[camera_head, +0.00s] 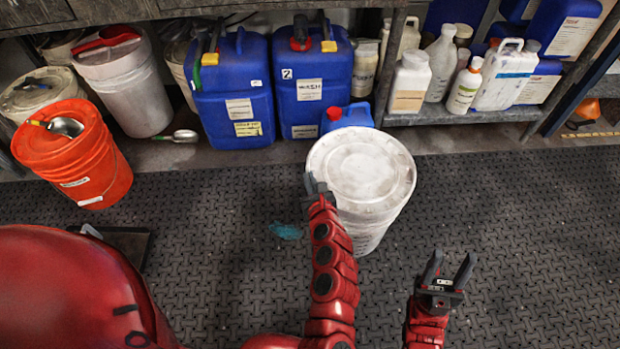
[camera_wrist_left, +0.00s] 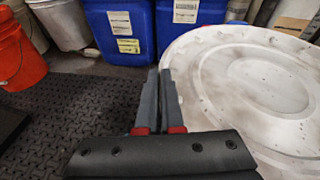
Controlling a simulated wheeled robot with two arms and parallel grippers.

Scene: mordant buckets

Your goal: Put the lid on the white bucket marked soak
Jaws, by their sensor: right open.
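A white bucket (camera_head: 368,236) stands on the dark mat in the middle of the head view. Writing on its side is too small to read. A round, white, smudged lid (camera_head: 362,168) covers its top; whether it is pressed down all round I cannot tell. The lid fills the right of the left wrist view (camera_wrist_left: 265,85). My left gripper (camera_head: 312,184) is at the lid's left rim, its fingers together with nothing seen between them (camera_wrist_left: 163,75). Whether they touch the rim I cannot tell. My right gripper (camera_head: 453,257) is open and empty, right of and nearer than the bucket.
An orange bucket (camera_head: 100,170) with a metal scoop stands at left, near a white bucket with a red scoop (camera_head: 125,85). Blue canisters (camera_head: 230,90) stand behind the lidded bucket. Bottles line a low shelf (camera_head: 460,115) at back right. The mat (camera_head: 540,230) at right is clear.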

